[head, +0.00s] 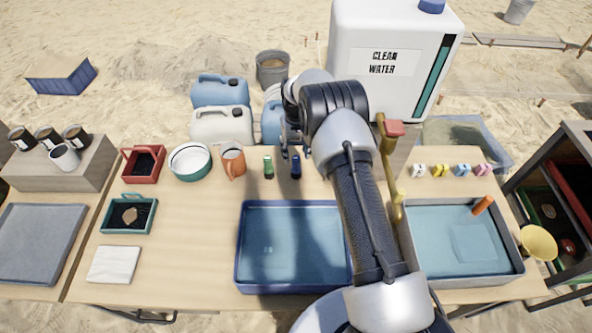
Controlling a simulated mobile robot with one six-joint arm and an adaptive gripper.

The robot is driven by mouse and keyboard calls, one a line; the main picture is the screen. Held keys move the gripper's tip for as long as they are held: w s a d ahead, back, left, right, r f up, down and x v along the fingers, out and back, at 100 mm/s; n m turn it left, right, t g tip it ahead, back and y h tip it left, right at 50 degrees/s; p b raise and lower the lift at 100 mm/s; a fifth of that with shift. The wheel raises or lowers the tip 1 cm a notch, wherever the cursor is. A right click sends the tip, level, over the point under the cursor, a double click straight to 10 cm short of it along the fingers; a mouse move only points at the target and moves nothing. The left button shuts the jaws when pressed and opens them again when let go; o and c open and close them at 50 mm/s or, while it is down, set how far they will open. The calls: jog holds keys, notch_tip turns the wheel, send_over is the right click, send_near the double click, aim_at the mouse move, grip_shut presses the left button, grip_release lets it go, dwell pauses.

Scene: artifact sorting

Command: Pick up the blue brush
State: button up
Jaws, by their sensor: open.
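A small dark blue upright thing (296,167), which looks like the blue brush, stands on the table behind the blue-rimmed tray. It is too small to make out bristles. A similar green one (268,168) stands just to its left. My gripper (293,150) is open and points down, right above or around the top of the blue thing. I cannot tell whether they touch. My wrist and forearm hide part of the gripper and the table to its right.
A water-filled blue tray (242,250) lies in front, and a grey tray (515,262) with an orange item lies right. An orange mug (232,162) and white bowl (190,162) stand left. Jugs (220,127) and a large water tank (385,65) stand behind.

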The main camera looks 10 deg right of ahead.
aim_at(296, 158)
notch_tip(296, 158, down, 5)
jog(key=shift+w+f+b, duration=0.15)
jog(key=shift+f+b, duration=0.05)
jog(key=shift+b, duration=0.9)
jog(key=shift+r, duration=0.1)
jog(key=shift+c, duration=0.5)
jog(key=c, duration=1)
jog(key=shift+c, duration=0.2)
